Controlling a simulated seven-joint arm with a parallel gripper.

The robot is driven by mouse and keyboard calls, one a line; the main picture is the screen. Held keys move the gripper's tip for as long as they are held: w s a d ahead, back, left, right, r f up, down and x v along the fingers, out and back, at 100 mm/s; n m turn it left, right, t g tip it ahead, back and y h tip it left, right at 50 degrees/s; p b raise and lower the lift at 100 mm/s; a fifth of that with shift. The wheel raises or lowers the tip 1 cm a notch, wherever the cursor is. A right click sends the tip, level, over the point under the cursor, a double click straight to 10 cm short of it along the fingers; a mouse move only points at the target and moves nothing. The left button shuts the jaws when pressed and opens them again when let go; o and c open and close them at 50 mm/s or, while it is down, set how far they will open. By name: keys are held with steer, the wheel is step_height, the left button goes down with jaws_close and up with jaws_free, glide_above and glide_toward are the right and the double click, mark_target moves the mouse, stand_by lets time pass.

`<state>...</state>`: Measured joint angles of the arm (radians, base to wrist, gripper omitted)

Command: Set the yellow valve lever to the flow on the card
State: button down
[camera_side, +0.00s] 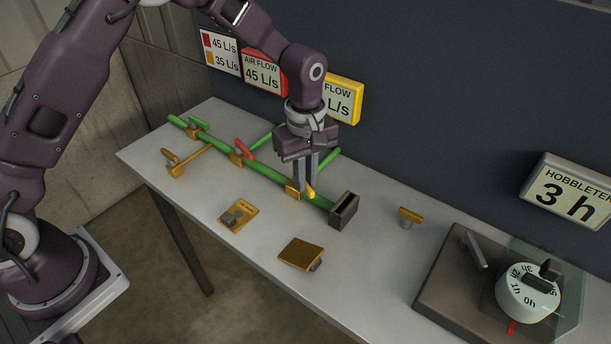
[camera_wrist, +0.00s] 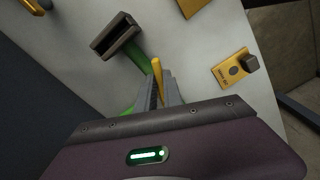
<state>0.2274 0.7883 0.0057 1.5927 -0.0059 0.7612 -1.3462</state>
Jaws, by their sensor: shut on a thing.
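The yellow valve lever (camera_side: 310,191) sits on the green pipe (camera_side: 270,177) near its dark outlet box (camera_side: 344,209). My gripper (camera_side: 305,186) points down and is shut on the lever. In the wrist view the lever (camera_wrist: 156,68) stands up between the two fingers (camera_wrist: 160,90). The card (camera_side: 221,53) on the wall reads 45 L/s beside a red square and 35 L/s beside an orange-yellow one. The yellow flow display (camera_side: 344,99) is partly hidden by my arm; only "FLOW" and "L/s" show, its number hidden. The red display (camera_side: 264,74) reads 45 L/s.
A red lever (camera_side: 244,149) is farther left on the pipe. A brass plate with a grey block (camera_side: 238,215) and a tilted brass plate (camera_side: 302,253) lie in front. A brass-topped post (camera_side: 409,216) and a box with a dial (camera_side: 527,292) stand right. Bare table lies between them.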

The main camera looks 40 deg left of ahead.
steer(key=shift+s+a+m, duration=0.15)
steer(key=shift+s+m, duration=0.05)
steer(key=shift+m, duration=0.6)
steer(key=c, duration=1.5)
jaws_free()
step_height(320, 180, up, 7)
steer(key=shift+r, duration=0.1)
